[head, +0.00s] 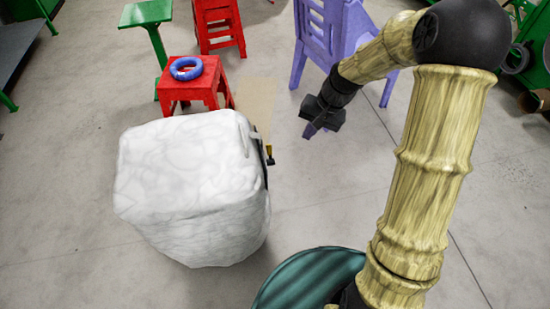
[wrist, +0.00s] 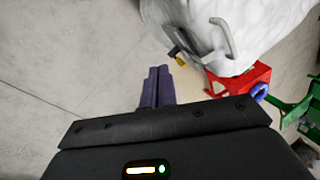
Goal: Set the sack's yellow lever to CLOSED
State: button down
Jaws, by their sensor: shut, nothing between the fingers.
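The white sack (head: 190,185) stands on the floor left of centre in the head view. Its yellow lever (head: 268,150) shows small on its right side, beside a dark plate. In the wrist view the sack (wrist: 265,30) fills the upper right, with the yellow lever (wrist: 180,61) at its lower left edge and a pale handle loop beside it. The lever's setting is too small to read. My gripper (head: 312,130) hangs right of the sack, apart from the lever. In the wrist view my gripper's fingers (wrist: 157,75) are together and empty, left of and below the lever.
A red stool (head: 195,88) with a blue cable coil (head: 186,68) stands behind the sack. Another red stool (head: 218,22), a purple chair (head: 330,35) and a green stand (head: 148,15) are farther back. The floor between my gripper and the sack looks clear.

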jog(key=w+a+f+m+y+b, duration=0.1)
jog(key=w+a+f+y+b, duration=0.15)
jog(key=w+f+b, duration=0.5)
jog(key=w+a+f+m+y+b, duration=0.2)
jog(key=w+f+y+b, duration=0.15)
jog(key=f+b, duration=0.65)
jog(key=w+d+f+m+t+y+b, duration=0.2)
jog(key=w+d+f+m+y+b, duration=0.1)
jog(key=w+f+b, duration=0.6)
notch_tip(320, 180, down, 4)
jog(key=shift+w+d+f+y, duration=0.2)
jog(key=shift+w+y, duration=0.05)
jog(key=shift+y, duration=0.65)
jog(key=f+b+x, duration=0.1)
jog(key=b+x, duration=0.5)
jog(key=x, duration=0.4)
jog(key=shift+s+r+b, duration=1.1)
jog(key=shift+s+r, duration=0.5)
jog(key=shift+s, duration=0.05)
